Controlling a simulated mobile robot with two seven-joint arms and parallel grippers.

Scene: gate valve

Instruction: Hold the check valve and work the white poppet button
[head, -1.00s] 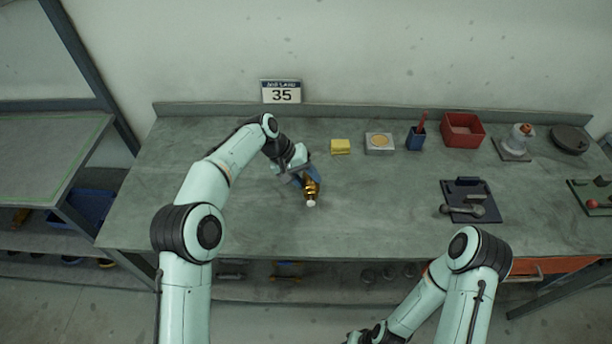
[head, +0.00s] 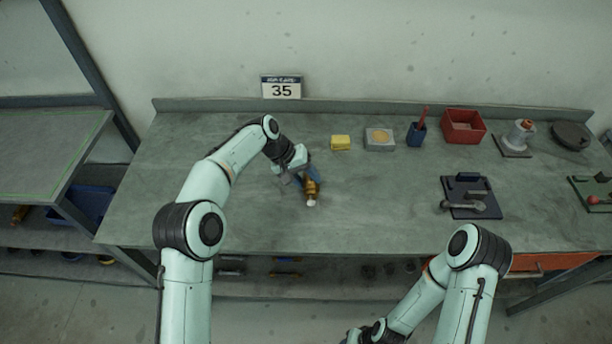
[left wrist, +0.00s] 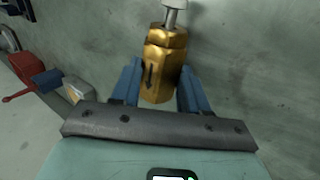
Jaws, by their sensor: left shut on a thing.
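The check valve (head: 310,188) is a brass hex body with a dark arrow on its side, seen large in the left wrist view (left wrist: 160,68). Its white poppet button (head: 311,203) sits on a grey stem at the end away from my gripper, and shows at the top edge of the left wrist view (left wrist: 174,4). My left gripper (head: 306,179) is shut on the valve, with its blue fingers on both sides of the brass body. Whether the valve touches the bench is unclear. My right gripper (head: 372,333) is low at the bottom edge, away from the valve; its fingers are not clear.
On the green-grey bench (head: 250,225) stand a yellow block (head: 340,143), a square dish (head: 379,139), a blue cup (head: 416,134) and a red bin (head: 463,127). A dark fixture (head: 470,197) lies to the right. The bench between valve and fixture is clear.

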